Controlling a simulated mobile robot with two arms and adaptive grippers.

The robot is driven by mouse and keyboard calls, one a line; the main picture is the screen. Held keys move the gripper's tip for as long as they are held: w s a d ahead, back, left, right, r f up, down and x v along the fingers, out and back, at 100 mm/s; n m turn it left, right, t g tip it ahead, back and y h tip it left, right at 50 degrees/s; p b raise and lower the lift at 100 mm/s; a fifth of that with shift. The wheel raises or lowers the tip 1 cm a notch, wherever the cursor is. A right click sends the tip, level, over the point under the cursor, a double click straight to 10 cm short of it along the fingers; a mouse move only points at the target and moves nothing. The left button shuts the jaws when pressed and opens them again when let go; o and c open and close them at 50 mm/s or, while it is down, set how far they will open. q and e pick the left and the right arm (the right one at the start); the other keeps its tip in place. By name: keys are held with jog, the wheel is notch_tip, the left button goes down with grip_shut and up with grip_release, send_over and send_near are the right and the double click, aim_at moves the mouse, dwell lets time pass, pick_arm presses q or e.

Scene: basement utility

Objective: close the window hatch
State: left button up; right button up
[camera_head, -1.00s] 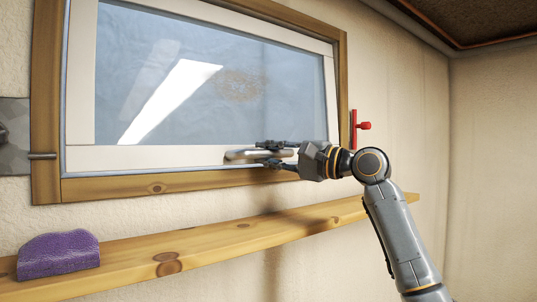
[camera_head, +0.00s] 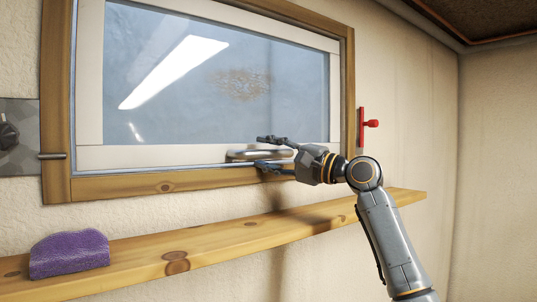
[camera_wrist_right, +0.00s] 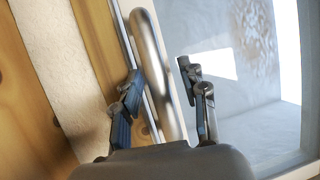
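The window hatch is a white sash (camera_head: 91,100) with a hazy pane (camera_head: 170,110), inside a wooden frame (camera_head: 57,120). The sash sits in or very near the frame; a thin bluish line shows along its lower edge, and I cannot tell if it is fully flush. A metal bar handle (camera_head: 258,155) is on the bottom rail. It also shows in the right wrist view (camera_wrist_right: 158,75). My right gripper (camera_head: 268,153) is open, with one finger above and one below the handle. Both fingers (camera_wrist_right: 163,97) stand apart from the bar in the wrist view. My left gripper is not in view.
A wooden shelf (camera_head: 225,240) runs along the wall below the window, with a purple sponge-like block (camera_head: 69,254) at its left end. A red lever (camera_head: 370,124) is on the wall right of the frame. A grey metal plate (camera_head: 20,135) is at the left.

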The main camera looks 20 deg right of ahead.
jog(key=shift+s+d+f, duration=0.1)
jog(key=shift+d, duration=0.15)
jog(key=v, duration=1.1)
jog(key=shift+s, duration=0.25)
jog(key=shift+d, duration=0.1)
